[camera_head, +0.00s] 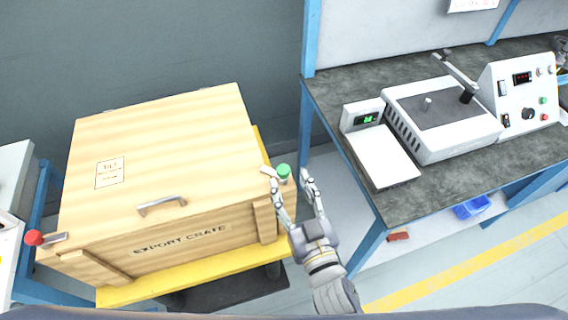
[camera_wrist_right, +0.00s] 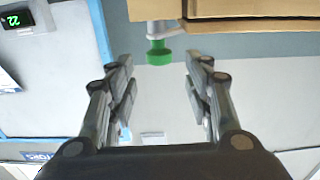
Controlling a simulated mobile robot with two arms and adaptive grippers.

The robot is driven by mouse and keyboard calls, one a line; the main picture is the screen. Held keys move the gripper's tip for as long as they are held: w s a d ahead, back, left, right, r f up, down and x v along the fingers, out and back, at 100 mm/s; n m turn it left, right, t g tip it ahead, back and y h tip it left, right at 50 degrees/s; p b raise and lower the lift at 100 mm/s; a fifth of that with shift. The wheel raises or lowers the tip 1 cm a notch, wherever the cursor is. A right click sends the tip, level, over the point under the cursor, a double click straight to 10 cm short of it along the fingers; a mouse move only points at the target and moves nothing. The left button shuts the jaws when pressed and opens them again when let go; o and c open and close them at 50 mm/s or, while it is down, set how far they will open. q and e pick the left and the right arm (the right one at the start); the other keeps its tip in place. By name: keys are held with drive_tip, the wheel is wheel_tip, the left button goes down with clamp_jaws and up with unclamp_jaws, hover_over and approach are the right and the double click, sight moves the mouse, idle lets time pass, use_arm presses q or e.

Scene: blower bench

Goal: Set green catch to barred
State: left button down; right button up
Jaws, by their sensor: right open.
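The green catch (camera_head: 283,171) is a small latch with a green round knob at the right front corner of the wooden export crate (camera_head: 170,160). Its light lever lies towards the crate's lid edge. In the right wrist view the green knob (camera_wrist_right: 159,54) hangs ahead, roughly between the fingertips and beyond them. My right gripper (camera_head: 291,178) is open around the knob's area, with no visible contact. Its fingers also show spread in the right wrist view (camera_wrist_right: 160,75). A red-knobbed catch (camera_head: 34,238) is at the crate's left front corner. My left gripper is not in view.
The crate sits on a yellow-topped stand (camera_head: 190,281), its lid closed with a metal handle (camera_head: 162,205). To the right, a dark workbench (camera_head: 440,170) holds a scale (camera_head: 381,155) and a control box (camera_head: 520,95).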

sight(286, 174)
drive_tip(key=p+x, duration=0.1)
drive_tip(key=x, duration=0.5)
drive_tip(key=shift+s, duration=0.1)
drive_tip(key=c, duration=1.1)
